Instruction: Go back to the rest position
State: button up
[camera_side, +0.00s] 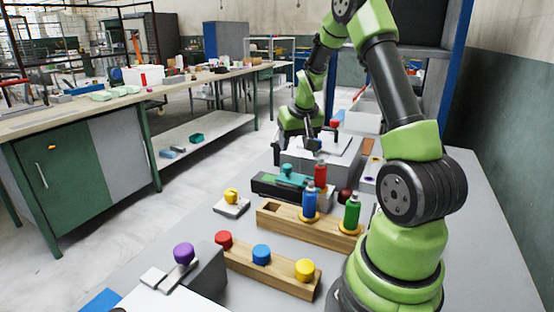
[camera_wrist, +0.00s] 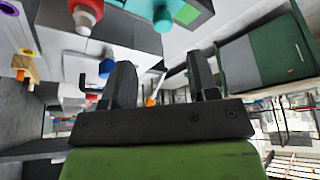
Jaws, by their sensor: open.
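My gripper (camera_wrist: 160,72) shows in the wrist view with its two dark fingers apart and nothing held between them. In the side view, my wrist hangs at the back of the work table, and the gripper (camera_side: 309,138) is small and partly lost against the grey equipment there. It is apart from the bottles in front. A blue bottle (camera_side: 309,203) and a green bottle (camera_side: 352,214) stand upright at a wooden rack (camera_side: 283,219). A red bottle (camera_side: 320,176) stands just behind them. No marker of a rest position shows.
In front, a wooden block (camera_side: 290,283) carries red (camera_side: 223,239), blue (camera_side: 261,254) and yellow (camera_side: 305,269) knobs. A purple knob (camera_side: 184,253) tops a grey press. A yellow knob (camera_side: 231,196) sits on a small base. A teal-topped device (camera_side: 290,177) lies behind the rack.

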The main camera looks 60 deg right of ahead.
jog(key=a+r+n+t+y, duration=0.1)
jog(key=a+r+n+t, duration=0.1)
jog(key=a+r, duration=1.15)
jog(key=s+a+r+n+t+y, duration=0.1)
jog(key=s+a+n+t+y, duration=0.1)
jog(key=s+a, duration=1)
jog(key=a+n+y, duration=0.1)
jog(key=a+y, duration=0.1)
jog(key=a, duration=0.2)
dwell(1.0)
